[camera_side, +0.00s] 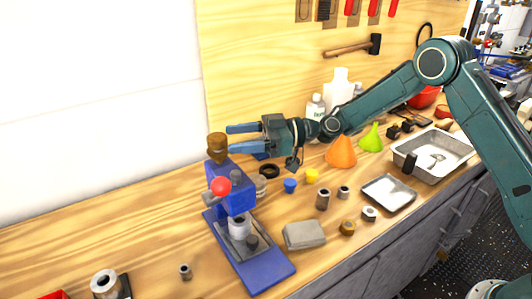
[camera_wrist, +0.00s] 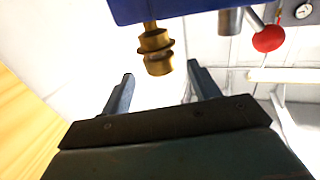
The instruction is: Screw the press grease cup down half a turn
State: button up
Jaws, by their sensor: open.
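The brass grease cup (camera_side: 217,146) sits on top of the blue press (camera_side: 236,199), at the left of centre in the side view. The cup also shows in the wrist view (camera_wrist: 156,51), below the edge of the blue press body. The press has a red ball on its lever (camera_side: 221,186). My gripper (camera_side: 232,138) is open, with its two blue fingers pointing left toward the cup. In the wrist view the cup appears beyond the fingertips (camera_wrist: 160,75) and between their lines, with nothing held. I cannot tell the exact gap between the fingertips and the cup.
An orange funnel (camera_side: 341,152) and a green funnel (camera_side: 371,137) stand below my arm. A grey block (camera_side: 304,235), small caps and metal bushings lie right of the press. A metal tray (camera_side: 389,193) and a basin (camera_side: 432,150) are further right. The bench left of the press is mostly clear.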

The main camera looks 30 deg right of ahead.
aim_at(210, 136)
jog(key=shift+x, duration=3.3)
jog(key=shift+c, duration=0.4)
jog(key=c, duration=0.9)
jog(key=shift+m+t, duration=0.3)
jog(key=shift+w+m+t+h, duration=0.2)
jog(key=shift+m+t+h, duration=1)
jog(key=shift+t, duration=0.6)
jog(key=shift+w+d+m+t+h, duration=0.1)
jog(key=shift+d+m+t+h, duration=0.05)
jog(key=shift+m+t+h, duration=0.75)
